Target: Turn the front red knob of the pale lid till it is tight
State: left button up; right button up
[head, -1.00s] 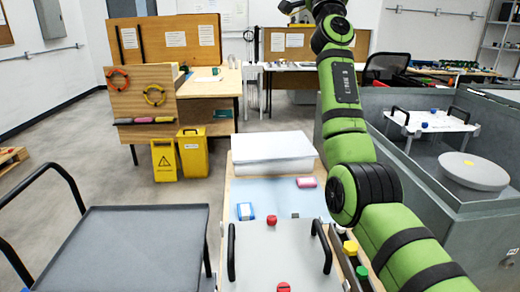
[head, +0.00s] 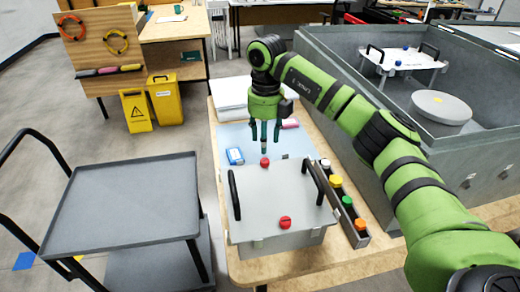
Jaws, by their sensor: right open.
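The pale lid (head: 262,202) covers a box on the wooden table and has a black handle on each side. One red knob (head: 285,222) is on its near edge. A second red knob (head: 265,162) is on its far edge. My right gripper (head: 265,142) is open and points down, with its fingers apart and nothing between them. In the picture it is just beyond the far knob, above the blue mat; its exact height I cannot tell. The near knob is clear of it. My left gripper is out of view.
A narrow tray with several coloured caps (head: 347,201) stands right of the lid. A blue-and-white box (head: 235,156) and white stacked sheets (head: 229,95) are behind. A grey cart (head: 125,200) is left; a grey-walled enclosure (head: 360,115) is right.

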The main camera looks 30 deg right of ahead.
aim_at(265, 161)
jog(key=shift+f+p, duration=0.75)
jog(key=shift+f, duration=2.75)
grip_shut()
